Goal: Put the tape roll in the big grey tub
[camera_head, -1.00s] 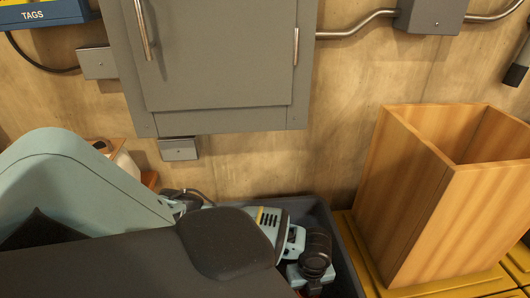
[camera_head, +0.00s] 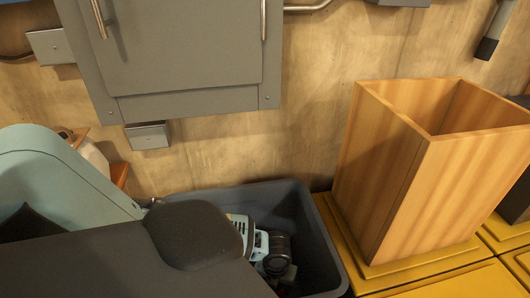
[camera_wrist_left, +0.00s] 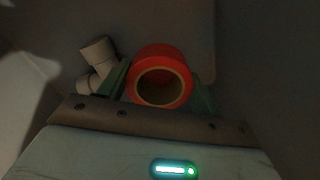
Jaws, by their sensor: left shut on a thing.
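The big grey tub (camera_head: 319,240) stands against the wall at the bottom middle of the head view, partly hidden by my left arm. My left gripper (camera_wrist_left: 160,84) is shut on the red tape roll (camera_wrist_left: 144,56), which sits between its green fingers in the left wrist view, its round hole facing the camera. In the head view the body of my left gripper (camera_head: 262,247) shows over the tub's opening. Its fingertips and most of the roll are hidden there. My right gripper is not in view.
A tall open wooden box (camera_head: 400,180) stands on yellow boards (camera_head: 425,285) right of the tub. A grey wall cabinet (camera_head: 185,55) hangs above. A pale pipe fitting (camera_wrist_left: 97,62) lies beside the roll in the dark left wrist view.

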